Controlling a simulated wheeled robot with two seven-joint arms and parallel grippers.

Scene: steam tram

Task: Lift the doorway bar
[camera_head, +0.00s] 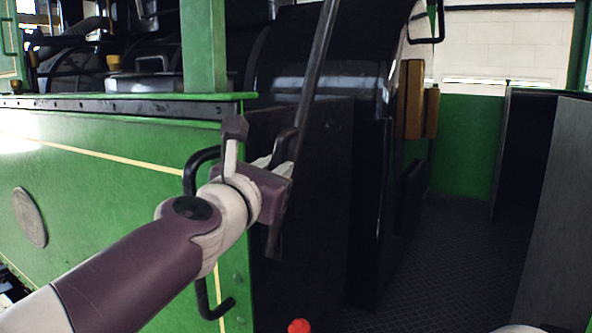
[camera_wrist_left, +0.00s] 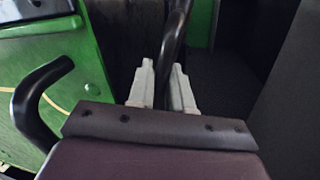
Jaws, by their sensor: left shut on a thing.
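The doorway bar (camera_head: 318,60) is a long dark metal bar. In the head view it stands steeply, leaning right toward its top, and runs out of the upper edge. My left gripper (camera_head: 277,162) is shut on its lower part, beside the green side wall's edge. The left wrist view also shows the bar (camera_wrist_left: 178,35) passing between the two pale fingers of the gripper (camera_wrist_left: 162,68). The bar's lower end is partly hidden by the gripper. My right gripper is not in view.
A green side panel (camera_head: 100,160) with a black curved handrail (camera_head: 207,300) stands close beside my left arm. The dark boiler (camera_head: 330,50) is behind the bar. Right of it, a dark patterned floor (camera_head: 440,250) is clear up to a grey panel (camera_head: 555,210).

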